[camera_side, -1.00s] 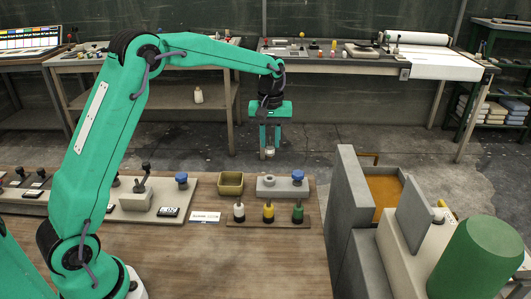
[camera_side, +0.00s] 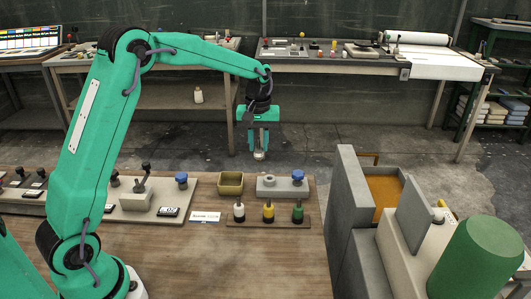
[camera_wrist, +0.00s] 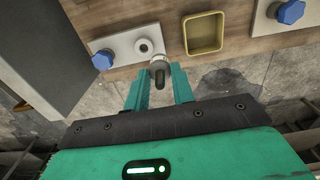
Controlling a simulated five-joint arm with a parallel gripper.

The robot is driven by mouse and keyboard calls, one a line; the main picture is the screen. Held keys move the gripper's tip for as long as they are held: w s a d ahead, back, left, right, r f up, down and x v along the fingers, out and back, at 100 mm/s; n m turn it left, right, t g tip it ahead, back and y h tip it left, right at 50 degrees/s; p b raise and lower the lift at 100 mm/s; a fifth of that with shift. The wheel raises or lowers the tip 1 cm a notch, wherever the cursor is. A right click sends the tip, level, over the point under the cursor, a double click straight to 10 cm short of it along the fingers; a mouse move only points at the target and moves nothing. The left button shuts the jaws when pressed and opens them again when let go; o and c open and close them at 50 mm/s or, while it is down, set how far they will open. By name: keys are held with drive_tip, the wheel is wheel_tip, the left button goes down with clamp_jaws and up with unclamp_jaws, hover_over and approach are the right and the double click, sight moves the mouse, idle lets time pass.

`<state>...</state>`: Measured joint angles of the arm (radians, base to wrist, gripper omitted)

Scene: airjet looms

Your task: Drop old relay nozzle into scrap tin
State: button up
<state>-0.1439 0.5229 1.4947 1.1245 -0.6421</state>
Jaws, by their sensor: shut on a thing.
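My gripper (camera_side: 259,150) is shut on the old relay nozzle (camera_side: 260,156), a small pale metal piece between the fingertips. The nozzle hangs above and behind the bench's far edge. In the wrist view, the nozzle (camera_wrist: 159,66) shows at the fingertips of my gripper (camera_wrist: 160,78). The scrap tin (camera_side: 231,190) is an open brass-coloured box at the bench's far edge, below and left of my gripper in the side view. In the wrist view, the tin (camera_wrist: 186,36) lies up and right of the nozzle. Its visible inside looks empty.
A grey block (camera_side: 280,192) with a round socket and a blue knob (camera_side: 297,176) stands right of the tin. White, yellow and green-based pegs (camera_side: 268,212) stand in front. A tall grey machine housing (camera_side: 346,205) is farther right. The near bench top is clear.

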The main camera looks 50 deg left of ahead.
drive_tip(key=s+a+f, duration=0.3)
drive_tip(key=s+a, duration=0.1)
drive_tip(key=s, duration=0.2)
drive_tip(key=shift+a, duration=0.3)
drive_tip(key=shift+f, duration=0.1)
drive_tip(key=shift+f, duration=2.9)
drive_tip(key=o, duration=1.1)
wheel_tip(320, 180, up, 8)
drive_tip(key=shift+f, duration=0.1)
